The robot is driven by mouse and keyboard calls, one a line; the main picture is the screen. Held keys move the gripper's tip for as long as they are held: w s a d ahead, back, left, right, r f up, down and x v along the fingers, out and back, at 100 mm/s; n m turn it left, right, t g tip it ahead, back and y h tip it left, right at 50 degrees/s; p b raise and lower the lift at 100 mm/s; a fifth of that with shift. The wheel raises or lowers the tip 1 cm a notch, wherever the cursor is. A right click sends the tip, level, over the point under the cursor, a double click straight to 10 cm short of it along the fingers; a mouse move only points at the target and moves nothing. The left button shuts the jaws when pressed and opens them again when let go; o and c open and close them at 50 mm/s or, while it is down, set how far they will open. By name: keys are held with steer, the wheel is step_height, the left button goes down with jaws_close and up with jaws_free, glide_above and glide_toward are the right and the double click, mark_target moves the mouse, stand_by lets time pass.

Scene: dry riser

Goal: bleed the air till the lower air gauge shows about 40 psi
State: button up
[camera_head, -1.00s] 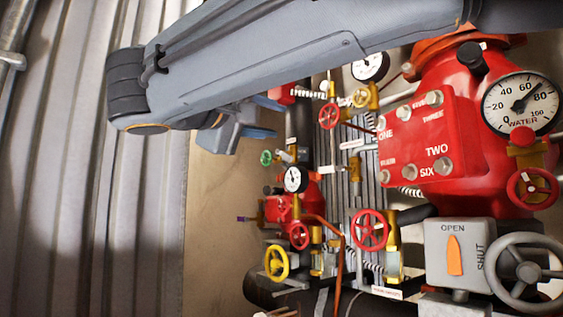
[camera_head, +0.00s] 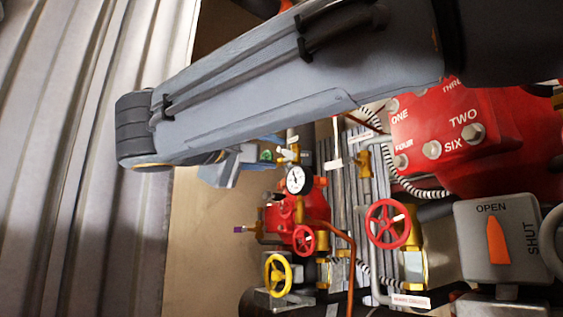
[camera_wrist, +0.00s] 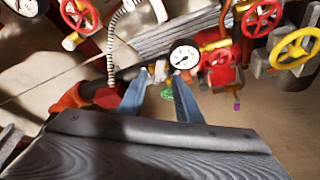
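The small white air gauge (camera_head: 298,180) is on the red fitting in the middle; its needle is too small to read surely. It also shows in the wrist view (camera_wrist: 184,55), just beyond the right fingertip. A small green valve handle (camera_head: 267,154) sits left of and above the gauge in the head view. In the wrist view the green handle (camera_wrist: 167,94) shows between my blue fingers, partly hidden. My gripper (camera_wrist: 159,77) has its fingers apart and holds nothing. In the head view my gripper (camera_head: 268,152) is close to the green handle; contact cannot be told.
A grey OPEN/SHUT box (camera_head: 497,240) and a large red valve body (camera_head: 470,140) fill the right. A corrugated metal wall (camera_head: 70,160) is at left. Pipes crowd the middle.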

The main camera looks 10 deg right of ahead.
mark_target(289, 154)
steer(key=p+x, duration=0.2)
steer(key=x, duration=0.3)
steer(key=shift+s+d+r, duration=0.1)
steer(key=shift+r, duration=0.05)
steer(key=shift+p+x, duration=0.45)
steer(key=shift+x, duration=0.35)
jaws_close()
